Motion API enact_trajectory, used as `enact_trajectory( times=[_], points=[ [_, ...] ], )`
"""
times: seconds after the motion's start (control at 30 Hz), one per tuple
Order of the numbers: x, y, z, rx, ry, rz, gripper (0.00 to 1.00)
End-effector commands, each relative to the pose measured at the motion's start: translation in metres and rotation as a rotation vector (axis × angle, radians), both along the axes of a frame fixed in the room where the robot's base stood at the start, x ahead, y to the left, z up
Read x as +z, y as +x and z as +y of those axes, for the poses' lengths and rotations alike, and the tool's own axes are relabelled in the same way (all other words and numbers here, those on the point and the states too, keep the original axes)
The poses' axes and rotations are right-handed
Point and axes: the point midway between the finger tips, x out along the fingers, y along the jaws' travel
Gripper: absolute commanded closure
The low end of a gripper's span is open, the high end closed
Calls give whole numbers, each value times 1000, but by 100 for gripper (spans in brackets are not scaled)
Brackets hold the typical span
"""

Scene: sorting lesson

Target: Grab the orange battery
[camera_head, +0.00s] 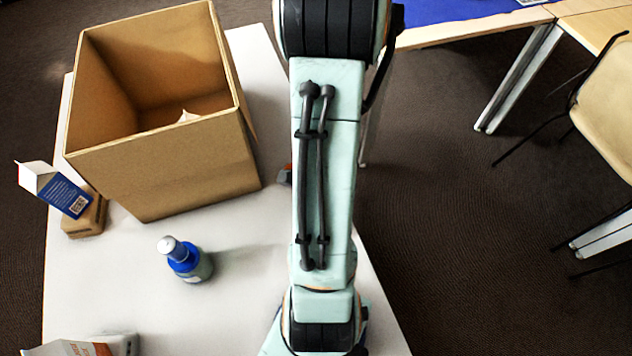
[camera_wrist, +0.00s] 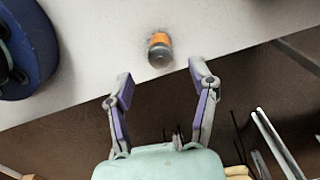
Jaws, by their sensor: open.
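The orange battery (camera_wrist: 160,41) has an orange band and a dark grey end. In the wrist view it is on the white table (camera_wrist: 95,45), near the table's edge. My gripper (camera_wrist: 161,72) is open and empty. The battery lies just beyond the fingertips, roughly centred between them, and is not between the fingers. In the head view my arm covers the middle of the scene and hides my gripper. A small dark and reddish bit shows at the arm's left side there; I cannot tell what it is.
A large open cardboard box (camera_head: 190,165) stands on the table, with something pale inside. A blue bottle (camera_head: 185,260) stands in front of it. A blue and white carton (camera_head: 62,192) and a brown block (camera_head: 88,220) are at the left. Another carton (camera_head: 75,348) is at lower left.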

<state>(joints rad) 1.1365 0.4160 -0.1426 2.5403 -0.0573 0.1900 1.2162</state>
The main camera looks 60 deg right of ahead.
Motion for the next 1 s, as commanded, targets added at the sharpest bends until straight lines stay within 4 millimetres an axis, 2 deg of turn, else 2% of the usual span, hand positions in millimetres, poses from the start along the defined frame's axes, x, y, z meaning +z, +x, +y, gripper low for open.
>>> enact_trajectory(
  times=[0.2, 0.4, 0.77, 0.93, 0.97, 1.0],
  points=[
    [-32, 0, 1, 3, 5, 2, 42],
    [-53, 1, 1, 4, 2, 0, 42],
    [-59, 1, 0, 5, -1, -1, 42],
    [-59, 1, 0, 5, -1, -2, 92],
    [-59, 1, 0, 5, -1, -2, 100],
    [-59, 1, 0, 5, -1, -2, 100]
  ],
)
